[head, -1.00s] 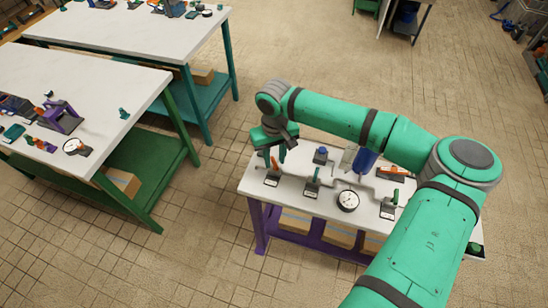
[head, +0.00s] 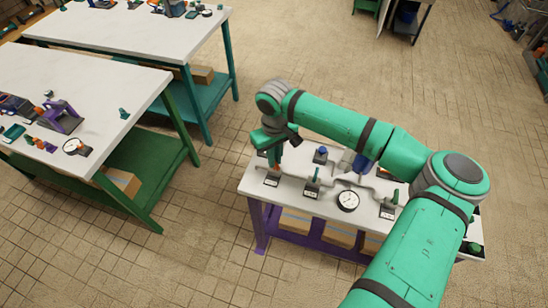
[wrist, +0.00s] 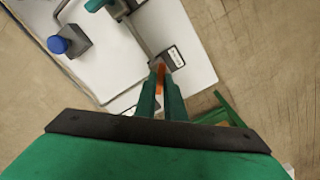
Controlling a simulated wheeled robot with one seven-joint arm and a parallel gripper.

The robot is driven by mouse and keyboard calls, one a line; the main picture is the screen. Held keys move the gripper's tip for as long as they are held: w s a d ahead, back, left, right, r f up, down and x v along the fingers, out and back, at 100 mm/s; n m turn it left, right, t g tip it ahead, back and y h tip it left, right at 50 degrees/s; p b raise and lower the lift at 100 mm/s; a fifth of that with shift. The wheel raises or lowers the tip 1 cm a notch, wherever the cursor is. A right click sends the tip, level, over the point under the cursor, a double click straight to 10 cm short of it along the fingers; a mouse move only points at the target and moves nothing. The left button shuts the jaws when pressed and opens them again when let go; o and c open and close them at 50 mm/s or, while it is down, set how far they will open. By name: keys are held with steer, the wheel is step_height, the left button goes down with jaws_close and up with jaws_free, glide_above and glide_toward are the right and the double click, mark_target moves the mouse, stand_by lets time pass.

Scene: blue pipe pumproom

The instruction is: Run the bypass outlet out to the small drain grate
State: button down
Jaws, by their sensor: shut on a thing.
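My gripper (head: 272,158) is over the left end of the purple-legged bench (head: 262,228). In the wrist view my gripper's fingers (wrist: 161,90) are closed around an orange handle (wrist: 160,70), which stands beside a labelled plate (wrist: 172,57). I cannot tell which branch is the bypass outlet. I cannot make out a drain grate. The arm hides part of the bench's back and right side.
A round gauge (head: 348,201) and a blue-capped fitting (head: 321,154) stand on the bench; the blue cap also shows in the wrist view (wrist: 58,45). Two white-topped benches (head: 85,90) are at left. Tiled floor (head: 200,260) lies clear between.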

steer(key=n, duration=0.4)
steer(key=shift+n, duration=2.1)
steer(key=c, duration=1.8)
jaws_free()
steer(key=shift+c, duration=0.2)
steer(key=shift+r, duration=0.1)
step_height(320, 180, up, 11)
steer(key=shift+f, duration=0.2)
